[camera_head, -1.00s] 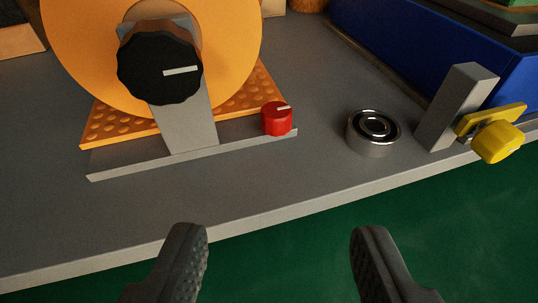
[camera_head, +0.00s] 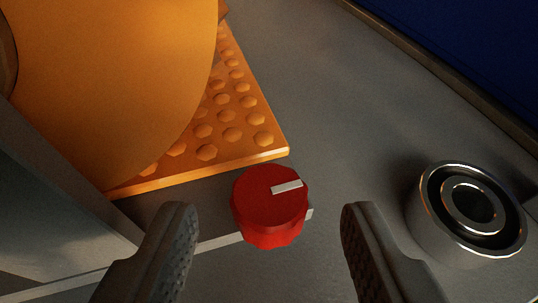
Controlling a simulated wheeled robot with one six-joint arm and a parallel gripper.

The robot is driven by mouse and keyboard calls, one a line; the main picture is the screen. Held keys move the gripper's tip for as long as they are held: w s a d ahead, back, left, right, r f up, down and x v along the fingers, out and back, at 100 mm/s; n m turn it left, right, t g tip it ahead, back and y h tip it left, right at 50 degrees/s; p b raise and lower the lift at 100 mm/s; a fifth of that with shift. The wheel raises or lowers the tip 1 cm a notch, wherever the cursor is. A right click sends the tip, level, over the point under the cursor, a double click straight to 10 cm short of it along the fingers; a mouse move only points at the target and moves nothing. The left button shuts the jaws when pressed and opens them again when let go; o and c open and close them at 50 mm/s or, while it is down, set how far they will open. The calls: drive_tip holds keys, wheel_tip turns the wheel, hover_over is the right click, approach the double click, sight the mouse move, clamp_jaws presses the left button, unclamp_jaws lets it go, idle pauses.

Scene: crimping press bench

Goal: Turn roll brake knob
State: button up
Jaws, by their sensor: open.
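A red faceted knob (camera_head: 265,215) with a white pointer mark sits on the grey base plate at the foot of the orange roll's stand. Its mark points right and slightly up. My gripper (camera_head: 271,213) is open, with dark ribbed fingers at the bottom of the view. The knob appears between the two fingertips, a little nearer the left one, with a gap on each side. The fingers do not visibly touch it. The large orange roll (camera_head: 110,80) fills the upper left. The roll's black hub knob is out of view.
A metal ring-shaped bearing (camera_head: 472,210) lies on the grey bench just right of my right finger. An orange studded plate (camera_head: 225,125) lies behind the red knob. The grey stand (camera_head: 60,215) rises at left. A blue body (camera_head: 470,50) is at upper right; bench between is clear.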

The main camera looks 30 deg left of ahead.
sight(306, 204)
drive_tip(key=shift+x, duration=1.1)
drive_tip(key=c, duration=1)
drive_tip(key=shift+o, duration=0.2)
drive_tip(key=shift+d+n+y, duration=0.1)
drive_tip(key=shift+n+y, duration=0.2)
drive_tip(key=shift+y, duration=0.1)
drive_tip(key=shift+w+d+n+g+y, duration=0.15)
drive_tip(key=shift+n+g+y, duration=0.75)
drive_tip(key=shift+n+g, duration=0.25)
drive_tip(key=n+g+y, duration=0.2)
drive_tip(key=n+g, duration=0.2)
drive_tip(key=shift+w+d+n+g+y, duration=0.1)
drive_tip(key=shift+w+n+g+y, duration=0.15)
drive_tip(key=shift+n+g+y, duration=0.15)
drive_tip(key=n+g, duration=0.6)
drive_tip(key=g, duration=0.1)
drive_tip(key=shift+w, duration=0.35)
drive_tip(key=shift+n+g, duration=0.25)
drive_tip(key=shift+g, duration=0.1)
